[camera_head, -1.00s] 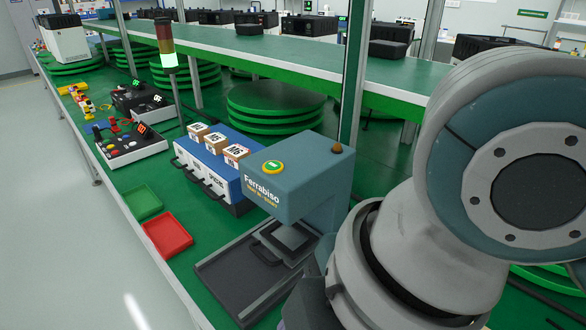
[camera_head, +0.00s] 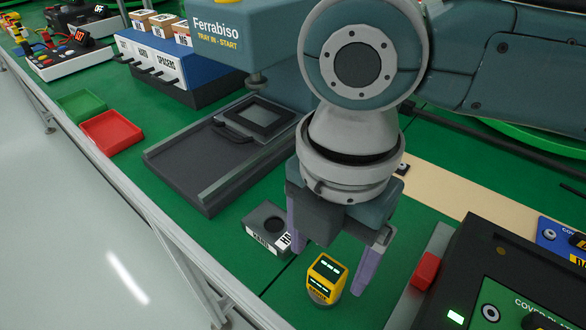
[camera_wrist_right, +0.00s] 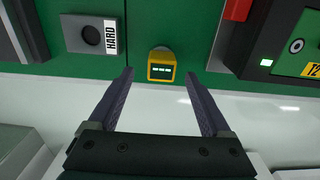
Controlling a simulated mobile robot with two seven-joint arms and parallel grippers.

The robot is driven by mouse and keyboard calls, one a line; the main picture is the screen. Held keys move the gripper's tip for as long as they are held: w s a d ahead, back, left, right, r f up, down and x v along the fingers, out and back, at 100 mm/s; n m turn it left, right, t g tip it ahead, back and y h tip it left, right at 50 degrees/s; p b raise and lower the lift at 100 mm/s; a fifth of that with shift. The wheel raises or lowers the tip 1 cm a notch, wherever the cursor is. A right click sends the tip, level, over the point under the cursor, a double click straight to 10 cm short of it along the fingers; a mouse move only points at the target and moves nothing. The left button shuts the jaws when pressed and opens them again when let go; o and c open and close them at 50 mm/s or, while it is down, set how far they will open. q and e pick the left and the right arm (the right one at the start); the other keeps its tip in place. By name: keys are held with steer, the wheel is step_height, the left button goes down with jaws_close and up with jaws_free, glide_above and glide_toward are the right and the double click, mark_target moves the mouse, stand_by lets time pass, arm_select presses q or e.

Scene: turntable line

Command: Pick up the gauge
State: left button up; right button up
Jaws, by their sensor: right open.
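The gauge (camera_head: 327,275) is a small yellow block with a dark lit display, standing on a round grey base on the green bench. It also shows in the right wrist view (camera_wrist_right: 161,68), just beyond the fingertips and centred between them. My right gripper (camera_head: 328,258) points down over the bench, its purple fingers spread and empty. In the right wrist view the open fingers (camera_wrist_right: 159,75) reach toward the gauge. No contact with the gauge shows. My left gripper is out of view.
A grey block labelled HARD (camera_head: 262,229) sits left of the gauge. A red block (camera_head: 425,270) and a dark control box (camera_head: 480,280) stand to the right. The Ferrabiso press (camera_head: 215,45) and its dark tray (camera_head: 200,160) are behind. The bench edge is close in front.

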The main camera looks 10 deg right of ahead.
mark_target(328, 269)
step_height(328, 269, down, 5)
steer(key=shift+d+r+b, duration=0.1)
steer(key=shift+b, duration=0.5)
steer(key=shift+c, duration=0.2)
jaws_close()
